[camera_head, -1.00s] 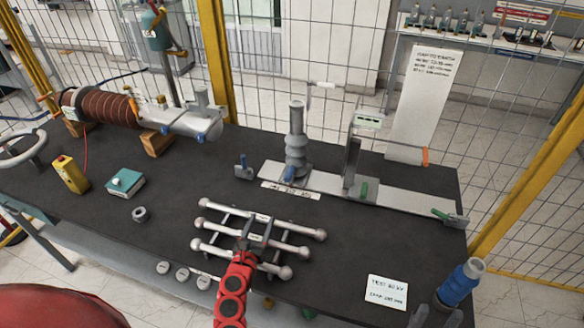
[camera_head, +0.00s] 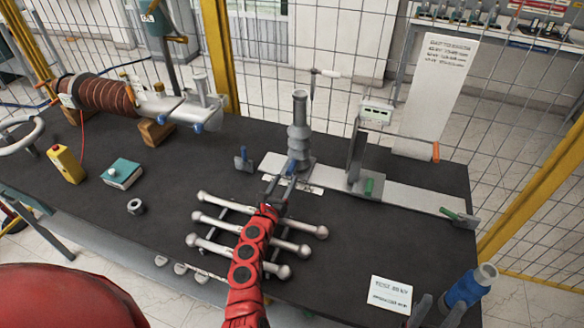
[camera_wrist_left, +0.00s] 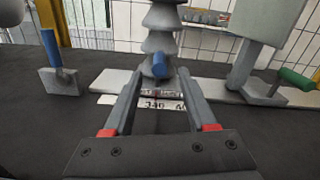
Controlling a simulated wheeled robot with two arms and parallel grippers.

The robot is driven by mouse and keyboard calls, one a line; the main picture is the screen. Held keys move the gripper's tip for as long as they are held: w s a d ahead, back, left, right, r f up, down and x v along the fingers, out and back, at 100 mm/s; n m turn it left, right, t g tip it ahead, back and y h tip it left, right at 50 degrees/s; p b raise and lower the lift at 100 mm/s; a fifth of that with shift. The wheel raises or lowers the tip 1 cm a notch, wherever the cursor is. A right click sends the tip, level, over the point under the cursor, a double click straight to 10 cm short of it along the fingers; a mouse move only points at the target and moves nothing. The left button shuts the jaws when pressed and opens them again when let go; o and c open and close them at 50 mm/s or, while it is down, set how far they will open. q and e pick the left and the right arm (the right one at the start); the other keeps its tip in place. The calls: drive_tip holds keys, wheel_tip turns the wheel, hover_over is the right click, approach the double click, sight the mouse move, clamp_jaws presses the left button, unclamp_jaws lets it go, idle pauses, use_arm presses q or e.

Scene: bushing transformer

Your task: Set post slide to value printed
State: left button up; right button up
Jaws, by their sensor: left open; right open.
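A grey ribbed post (camera_head: 299,135) stands upright on a pale rail (camera_head: 405,197). A blue handle (camera_wrist_left: 160,67) is at its foot. A scale strip (camera_wrist_left: 155,104) with partly readable digits lies before it. A second grey upright (camera_head: 355,160) with a small display (camera_head: 376,113) and a green handle (camera_head: 368,187) stands on the rail to the right. A printed card (camera_head: 390,293) lies front right, its text too small to read surely. My left gripper (camera_head: 281,180) is open just in front of the ribbed post's foot, empty. My right gripper (camera_head: 436,312) shows partly at the bottom edge, open.
A rack of several ball-ended rods (camera_head: 245,235) lies under my left arm. A blue cylinder (camera_head: 468,287) stands beside my right gripper. A blue-handled clamp (camera_head: 243,160) is left of the rail. A teal box (camera_head: 122,173) and wire fence are further off.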

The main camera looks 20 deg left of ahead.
sight(292, 167)
use_arm(q)
drive_tip(key=w+b, duration=0.2)
drive_tip(key=w, duration=0.3)
drive_tip(key=shift+w+f, duration=0.15)
drive_tip(key=shift+w, duration=0.25)
drive_tip(key=shift+w+d, duration=0.1)
drive_tip(key=shift+w, duration=0.6)
clamp_jaws()
idle(0.5)
